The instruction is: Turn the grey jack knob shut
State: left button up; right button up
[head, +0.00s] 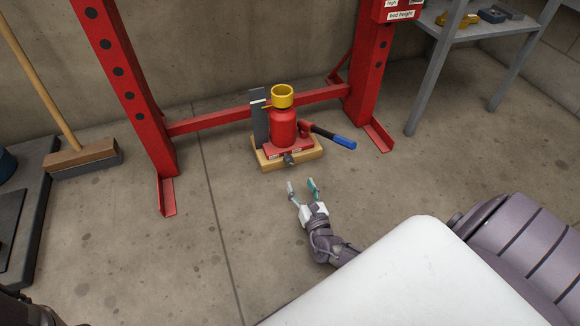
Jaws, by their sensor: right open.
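The red bottle jack (284,128) with a yellow top stands upright on a wooden block on the floor. The small grey jack knob (289,159) sits low on the jack's front. A handle with a blue grip (343,142) sticks out to the right from the jack. My right gripper (302,187) is open and empty, a short way in front of the knob and apart from it. Its fingers point toward the jack. My left gripper does not show.
A red steel frame (133,88) stands around the jack, with a crossbar behind it and feet on both sides. A broom (82,158) leans at the left. A grey shelf (462,33) stands at the right. The floor before the jack is clear.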

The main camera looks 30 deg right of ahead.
aim_at(290, 162)
jog(key=b+x, duration=0.4)
jog(key=x, duration=0.5)
jog(key=shift+w+d+f, duration=0.1)
jog(key=shift+w+f, duration=0.1)
jog(key=shift+w+d+r, duration=0.1)
jog(key=shift+w, duration=0.3)
grip_shut()
